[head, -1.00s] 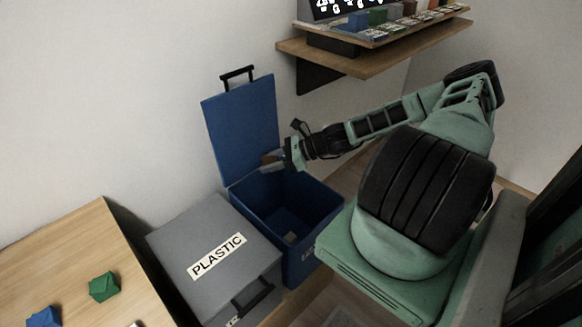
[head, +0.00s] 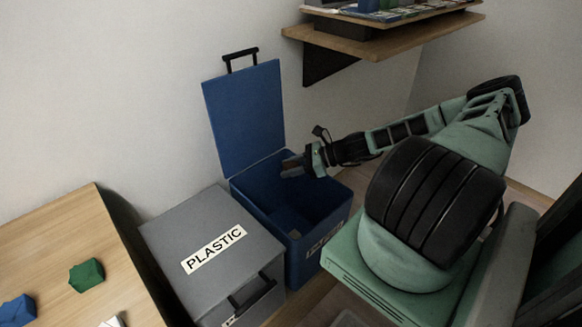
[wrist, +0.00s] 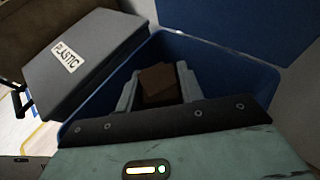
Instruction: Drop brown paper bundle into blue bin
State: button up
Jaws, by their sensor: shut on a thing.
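The blue bin (head: 322,224) stands open in the head view, its lid (head: 243,118) raised against the wall. Its rim also shows in the wrist view (wrist: 245,62). My gripper (head: 291,168) is over the bin's opening, near the lid side. In the wrist view my gripper (wrist: 158,88) is shut on the brown paper bundle (wrist: 157,80), which sits between the two fingers with the dark bin interior around it. In the head view the bundle is small and hard to make out at the fingertips.
A closed grey bin (head: 170,232) labelled PLASTIC stands left of the blue bin. A wooden table (head: 50,240) at the left holds a green bundle (head: 86,275), a blue one (head: 17,310) and a white one (head: 113,321). A wooden shelf (head: 400,45) is on the wall above.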

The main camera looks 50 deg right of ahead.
jog(key=o, duration=1)
jog(key=v, duration=1.7)
jog(key=shift+s+d+r+p, duration=0.1)
jog(key=shift+d+p, duration=0.1)
jog(key=shift+p, duration=0.1)
